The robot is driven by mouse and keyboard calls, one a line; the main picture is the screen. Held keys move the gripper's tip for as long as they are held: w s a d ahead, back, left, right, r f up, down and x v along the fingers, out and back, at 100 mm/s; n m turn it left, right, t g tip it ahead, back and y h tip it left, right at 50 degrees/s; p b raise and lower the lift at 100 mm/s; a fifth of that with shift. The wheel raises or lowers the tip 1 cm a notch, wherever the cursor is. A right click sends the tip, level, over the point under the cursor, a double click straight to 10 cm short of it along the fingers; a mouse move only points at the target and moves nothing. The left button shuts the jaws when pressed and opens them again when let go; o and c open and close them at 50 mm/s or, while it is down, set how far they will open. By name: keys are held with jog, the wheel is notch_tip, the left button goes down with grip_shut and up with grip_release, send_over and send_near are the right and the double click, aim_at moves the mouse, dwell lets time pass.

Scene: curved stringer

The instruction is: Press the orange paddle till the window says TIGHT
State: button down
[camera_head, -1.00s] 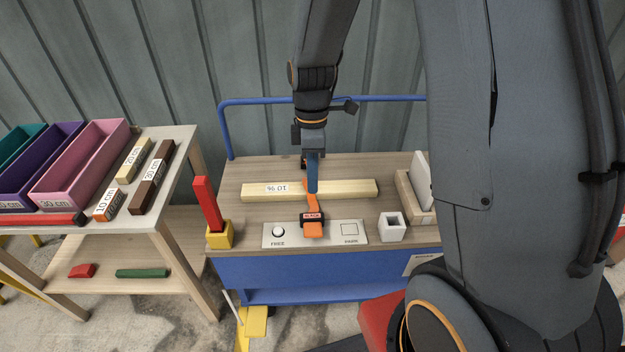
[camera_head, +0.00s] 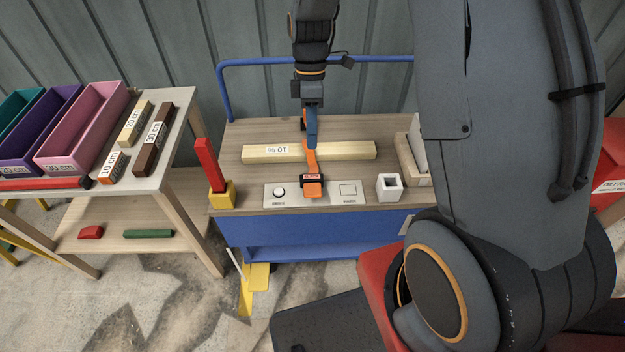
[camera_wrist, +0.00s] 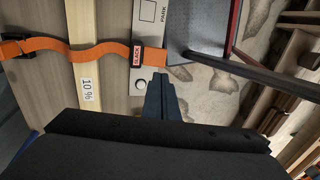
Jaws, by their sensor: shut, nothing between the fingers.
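The orange paddle (camera_head: 313,191) is at the front end of an orange strap (camera_head: 310,160) that crosses over a pale beam (camera_head: 350,151) labelled 10 %. The small dark window (camera_head: 312,180) sits just behind the paddle. In the wrist view the window (camera_wrist: 136,56) reads SLACK, and the paddle (camera_wrist: 153,57) lies beside it. My gripper (camera_head: 311,146) is shut and empty, with blue fingers pointing down near the strap and beam. In the wrist view my fingertips (camera_wrist: 158,74) appear close to the paddle, and I see no clear contact.
A grey panel with a white FREE button (camera_head: 279,192) and a PARK square (camera_head: 348,190) flanks the paddle. A red post in a yellow block (camera_head: 221,194) stands left, a white hollow block (camera_head: 389,187) right. A blue rail (camera_head: 270,62) runs behind the bench.

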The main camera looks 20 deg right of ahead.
aim_at(313, 192)
jog(key=shift+f, duration=0.1)
jog(key=p+x, duration=0.3)
jog(key=x, duration=1.1)
